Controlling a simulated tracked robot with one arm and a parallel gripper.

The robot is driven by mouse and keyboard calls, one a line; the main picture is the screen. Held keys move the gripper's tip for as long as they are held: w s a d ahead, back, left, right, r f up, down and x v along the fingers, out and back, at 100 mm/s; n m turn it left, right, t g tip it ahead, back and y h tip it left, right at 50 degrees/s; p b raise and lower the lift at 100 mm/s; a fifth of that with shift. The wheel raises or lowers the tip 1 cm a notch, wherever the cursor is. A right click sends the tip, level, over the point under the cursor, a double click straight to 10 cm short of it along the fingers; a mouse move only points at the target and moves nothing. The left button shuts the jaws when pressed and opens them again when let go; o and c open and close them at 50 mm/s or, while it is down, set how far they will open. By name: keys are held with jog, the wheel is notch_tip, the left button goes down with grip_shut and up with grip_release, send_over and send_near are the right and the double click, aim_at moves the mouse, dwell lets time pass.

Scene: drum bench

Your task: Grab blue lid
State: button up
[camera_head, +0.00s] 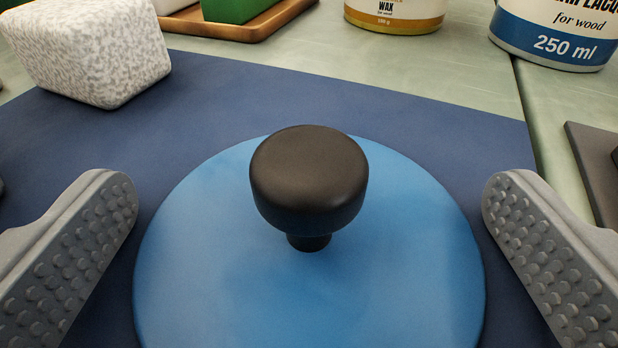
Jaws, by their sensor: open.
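The blue lid (400,250) is a round disc lying flat on a dark blue mat (440,125), its near part cut off by the bottom of the picture. A black knob (308,180) stands upright at its middle on a short stem. My gripper (310,215) is open, one grey studded finger on each side of the lid. The fingers are wide apart, with the knob between them in the picture and nothing held. A strip of mat shows between each fingertip and the lid's edge.
A speckled white block (95,50) sits on the mat at back left. Behind it is a brown tray (225,30) with a green block (235,8). A wax tin (395,14) and a 250 ml can (555,35) stand at the back. A dark flat object (595,165) lies at right.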

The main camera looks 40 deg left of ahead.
jog(key=c, duration=0.7)
jog(key=shift+c, duration=0.2)
jog(key=shift+r, duration=0.1)
